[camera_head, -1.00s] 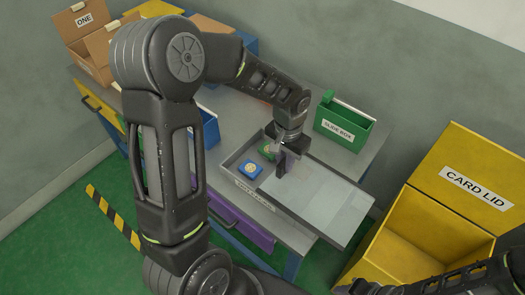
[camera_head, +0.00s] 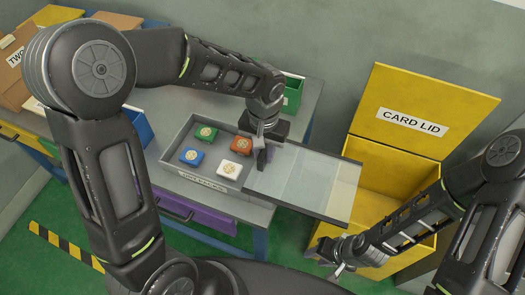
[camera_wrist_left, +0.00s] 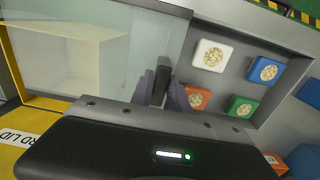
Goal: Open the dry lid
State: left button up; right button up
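The dry lid (camera_head: 312,184) is a clear sliding panel on the grey dry box (camera_head: 181,140). It lies far to the right, reaching past the bench edge, with the left part of the box uncovered. My left gripper (camera_head: 261,158) is at the lid's left edge. In the left wrist view the fingers (camera_wrist_left: 161,92) sit on both sides of the lid's dark upright handle (camera_wrist_left: 162,76) and appear closed on it. My right gripper (camera_head: 338,258) is at the lower right, away from the lid; its finger gap is unclear.
Green (camera_head: 205,132), orange (camera_head: 241,145), blue (camera_head: 191,157) and white (camera_head: 230,169) blocks sit in the uncovered box. A yellow card lid bin (camera_head: 410,157) stands open at right, close to the lid's far end. A green slide box (camera_head: 292,92) is behind my left arm.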

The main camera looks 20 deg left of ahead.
pick_arm(q)
jog(key=o, duration=0.3)
jog(key=shift+r, duration=3.9)
